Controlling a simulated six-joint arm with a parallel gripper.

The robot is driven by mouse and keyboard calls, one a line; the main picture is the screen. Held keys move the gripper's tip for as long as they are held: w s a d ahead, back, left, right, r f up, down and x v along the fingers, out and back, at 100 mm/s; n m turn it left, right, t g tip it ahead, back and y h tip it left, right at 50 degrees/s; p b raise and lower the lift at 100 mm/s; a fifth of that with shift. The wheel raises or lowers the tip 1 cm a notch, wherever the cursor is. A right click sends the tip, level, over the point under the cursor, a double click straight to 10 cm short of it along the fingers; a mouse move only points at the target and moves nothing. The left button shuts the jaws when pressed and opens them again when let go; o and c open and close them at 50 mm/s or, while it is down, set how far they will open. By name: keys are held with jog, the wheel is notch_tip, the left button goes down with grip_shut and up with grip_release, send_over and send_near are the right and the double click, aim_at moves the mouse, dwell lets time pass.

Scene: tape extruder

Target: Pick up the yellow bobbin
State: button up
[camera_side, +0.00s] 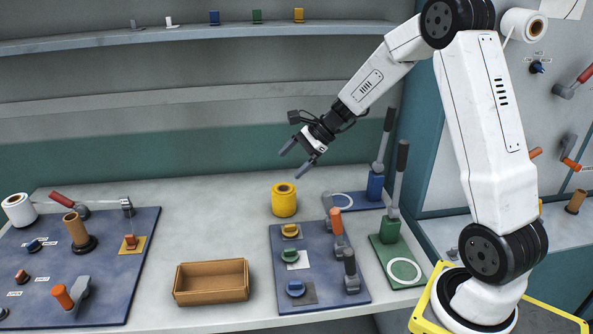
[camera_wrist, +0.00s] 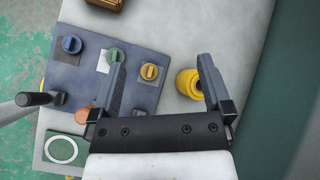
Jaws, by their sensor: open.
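The yellow bobbin (camera_side: 284,201) stands upright on the pale tabletop in the side view, just behind the blue panel with knobs. It also shows in the wrist view (camera_wrist: 187,82), beside the right finger, which covers part of it. My gripper (camera_side: 296,164) is open and empty, above the bobbin and slightly to its right in the side view. In the wrist view the open gripper (camera_wrist: 163,85) has a yellow knob between its two fingers, lower down on the panel. Nothing is in the fingers.
The blue panel (camera_side: 335,285) holds yellow, green and blue knobs and upright levers. A brown open box (camera_side: 211,297) is at the front. A larger panel (camera_side: 100,290) with a white roll (camera_side: 19,209) is at left. The tabletop left of the bobbin is clear.

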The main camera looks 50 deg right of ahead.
jog(key=w+d+m+t, duration=0.5)
jog(key=d+m, duration=0.3)
jog(key=d, duration=0.5)
send_near(284, 196)
jog(key=shift+m+t, duration=0.4)
jog(key=w+f, duration=0.1)
jog(key=f, duration=0.1)
jog(key=w+d+f, duration=0.1)
jog(key=w, duration=0.1)
jog(key=shift+f, duration=0.4)
jog(key=shift+w+a, duration=0.1)
jog(key=shift+w, duration=0.05)
jog(key=shift+x, duration=3.8)
jog(key=shift+w+r, duration=0.1)
